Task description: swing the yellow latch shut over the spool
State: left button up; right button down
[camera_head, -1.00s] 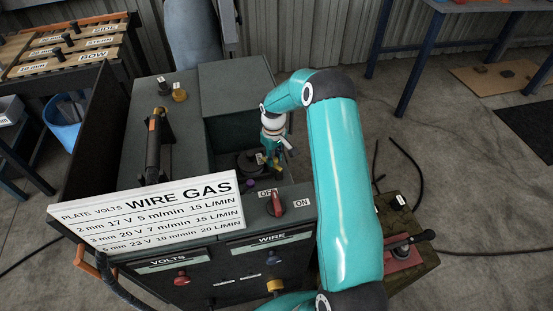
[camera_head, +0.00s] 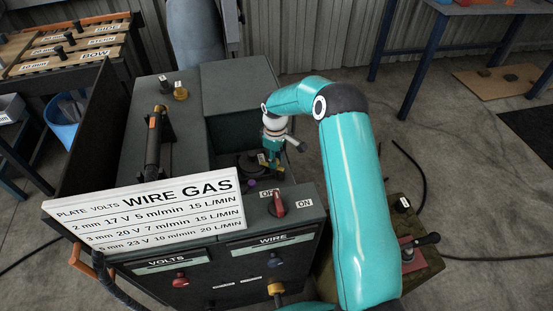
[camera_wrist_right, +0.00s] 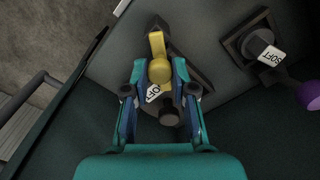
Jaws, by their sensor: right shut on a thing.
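My right gripper (camera_head: 273,164) reaches down into the open bay of the dark machine. The right wrist view shows its two fingers (camera_wrist_right: 159,74) closed on the round knob of the yellow latch (camera_wrist_right: 157,46). The latch's yellow arm extends from the knob toward the top of that view. In the head view only a small piece of the latch (camera_head: 263,159) shows beside the fingers. A dark round part (camera_head: 250,163), which looks like the spool, lies in the bay left of the gripper. It is partly hidden, and I cannot tell how the latch sits over it. My left gripper is out of view.
A purple knob (camera_wrist_right: 307,95) on a dark lever stands near the gripper, beside a SOFT label (camera_wrist_right: 271,56). The bay lies between a tall dark box (camera_head: 240,85) and the front panel with a red switch (camera_head: 278,205). A white settings board (camera_head: 150,205) leans on the left.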

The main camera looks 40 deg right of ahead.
jog(key=c, duration=0.9)
grip_release()
jog(key=shift+c, duration=0.2)
jog(key=shift+r, duration=0.1)
notch_tip(320, 180, up, 12)
jog(key=shift+f, duration=0.2)
